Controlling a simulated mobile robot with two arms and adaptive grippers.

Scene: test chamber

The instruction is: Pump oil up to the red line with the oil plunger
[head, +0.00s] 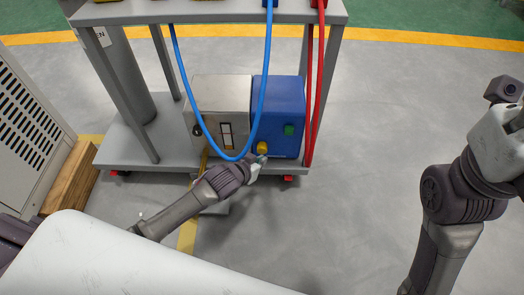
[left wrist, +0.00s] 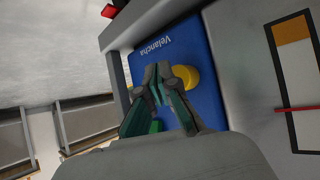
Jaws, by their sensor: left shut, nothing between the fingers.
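The blue box (head: 277,97) stands on the cart's lower shelf. Its yellow knob (head: 262,147), which looks like the oil plunger, is low on the front. In the left wrist view the knob (left wrist: 189,76) is partly hidden behind my fingers. My left gripper (head: 261,162) is shut and empty, its fingertips (left wrist: 164,74) right at the knob; I cannot tell if they touch. The gauge window (head: 227,134) is on the metal box beside it. In the left wrist view the gauge (left wrist: 295,75) has an orange fill at one end, apart from the red line (left wrist: 297,109).
A green button (head: 289,130) sits above and right of the knob. A blue hose (head: 265,85) loops down before the boxes; red hoses (head: 318,90) hang at right. A vented cabinet (head: 25,130) and wooden block (head: 70,177) stand left.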

